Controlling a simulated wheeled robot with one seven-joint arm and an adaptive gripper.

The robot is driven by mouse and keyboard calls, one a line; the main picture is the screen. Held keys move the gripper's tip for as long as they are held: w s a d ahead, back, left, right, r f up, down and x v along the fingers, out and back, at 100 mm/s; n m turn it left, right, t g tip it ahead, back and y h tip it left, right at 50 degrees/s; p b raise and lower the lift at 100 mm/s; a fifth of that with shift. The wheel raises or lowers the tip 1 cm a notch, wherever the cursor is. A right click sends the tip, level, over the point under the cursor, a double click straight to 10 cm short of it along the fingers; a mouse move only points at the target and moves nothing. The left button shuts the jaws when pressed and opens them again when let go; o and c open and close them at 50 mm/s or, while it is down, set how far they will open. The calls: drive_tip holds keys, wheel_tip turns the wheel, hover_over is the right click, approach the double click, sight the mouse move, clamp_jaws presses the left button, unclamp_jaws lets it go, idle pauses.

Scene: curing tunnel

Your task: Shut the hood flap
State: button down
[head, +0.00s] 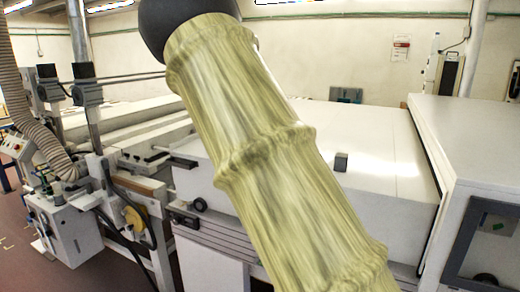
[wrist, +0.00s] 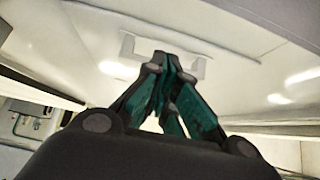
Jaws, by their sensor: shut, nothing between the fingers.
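In the wrist view, my gripper (wrist: 166,62) has dark and teal fingers drawn together, with nothing held. Its tips are in front of a pale panel (wrist: 90,35), which may be the hood flap. A pale bracket-shaped handle (wrist: 128,46) on this panel shows on both sides of the fingertips, and its middle is partly hidden by them. I cannot tell whether the tips touch it. In the head view, my arm in its yellowish sleeve crosses the white machine hood (head: 375,150) and hides part of it.
A taller white cabinet (head: 475,135) with a dark-framed window stands at the right. At the left are a machine unit (head: 70,220) and a ribbed hose (head: 25,100). Reddish floor (head: 20,255) shows at the lower left.

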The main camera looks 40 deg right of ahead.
wheel_tip(320, 180, up, 2)
drive_tip(key=shift+r+p, duration=0.2)
drive_tip(key=shift+p, duration=0.3)
drive_tip(key=shift+s+a+r, duration=0.1)
drive_tip(key=s+a+f+b, duration=0.3)
drive_tip(key=s+a, duration=0.1)
drive_tip(key=a, duration=0.4)
drive_tip(key=shift+f+b, duration=0.2)
drive_tip(key=shift+b, duration=0.15)
drive_tip(key=shift+s+a+f, duration=0.1)
